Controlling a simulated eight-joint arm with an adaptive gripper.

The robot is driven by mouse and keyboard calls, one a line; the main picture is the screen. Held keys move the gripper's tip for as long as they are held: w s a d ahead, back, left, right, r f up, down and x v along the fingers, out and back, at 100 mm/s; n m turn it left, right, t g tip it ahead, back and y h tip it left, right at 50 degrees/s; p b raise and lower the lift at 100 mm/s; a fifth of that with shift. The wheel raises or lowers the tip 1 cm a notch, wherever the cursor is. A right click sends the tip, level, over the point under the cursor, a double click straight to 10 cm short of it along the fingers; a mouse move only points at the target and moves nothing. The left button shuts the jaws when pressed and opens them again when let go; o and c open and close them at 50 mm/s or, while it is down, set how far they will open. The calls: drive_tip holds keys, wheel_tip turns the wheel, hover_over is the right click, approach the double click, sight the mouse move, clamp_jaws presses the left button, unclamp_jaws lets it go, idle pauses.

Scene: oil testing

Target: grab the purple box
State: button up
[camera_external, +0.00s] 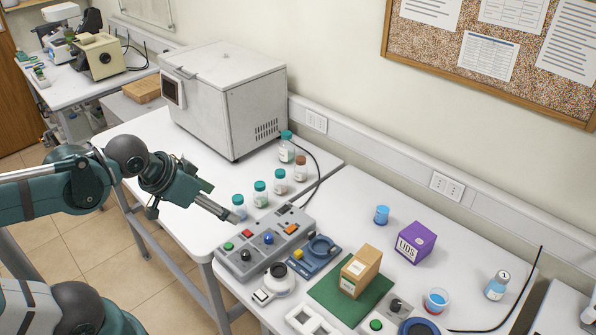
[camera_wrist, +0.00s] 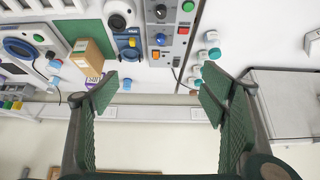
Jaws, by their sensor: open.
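The purple box (camera_external: 415,243), labelled LIDS, stands on the white table near the wall, right of a tan box, in the external view. In the wrist view a small purple and white part of it (camera_wrist: 93,82) shows beside the left finger, which seems to cover the rest. My gripper (camera_external: 222,207) is at the left of the external view, above the left end of the table and well away from the purple box. In the wrist view my gripper (camera_wrist: 160,82) has its fingers wide apart with nothing between them.
The tan box (camera_external: 361,271) stands on a green mat (camera_external: 325,294) left of the purple box. A blue cup (camera_external: 382,215) stands behind. A large white machine (camera_external: 225,95) is at the back left.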

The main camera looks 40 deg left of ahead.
drive_tip(key=w+d+r+m+g+h, duration=0.1)
drive_tip(key=w+d+r+m, duration=0.15)
drive_tip(key=w, duration=0.45)
drive_tip(key=w+d+r+m+g, duration=0.1)
drive_tip(key=w+d+r+m, duration=0.15)
drive_tip(key=w, duration=0.45)
drive_tip(key=m+g+h+p, duration=0.2)
drive_tip(key=m+g+h, duration=0.15)
drive_tip(key=m, duration=0.65)
hover_over(414, 231)
drive_tip(key=s+a, duration=0.8)
drive_tip(key=a, duration=0.2)
wheel_tip(414, 231, down, 11)
drive_tip(key=w+d+f+m, duration=0.1)
drive_tip(key=w+d+f, duration=0.1)
drive_tip(key=f, duration=0.2)
drive_tip(key=w+d+f+m+g, duration=0.1)
drive_tip(key=w+d+f+m, duration=0.1)
drive_tip(key=w+d+f, duration=0.1)
drive_tip(key=w+d+f+m+g, duration=0.1)
drive_tip(key=w+d+f, duration=0.2)
drive_tip(key=f, duration=0.2)
drive_tip(key=shift+w+d+f+p, duration=0.15)
drive_tip(key=shift+f+p, duration=0.2)
drive_tip(key=shift+f, duration=0.05)
drive_tip(key=shift+d+f+m, duration=0.15)
drive_tip(key=shift+f+m, duration=0.1)
drive_tip(key=shift+m, duration=0.05)
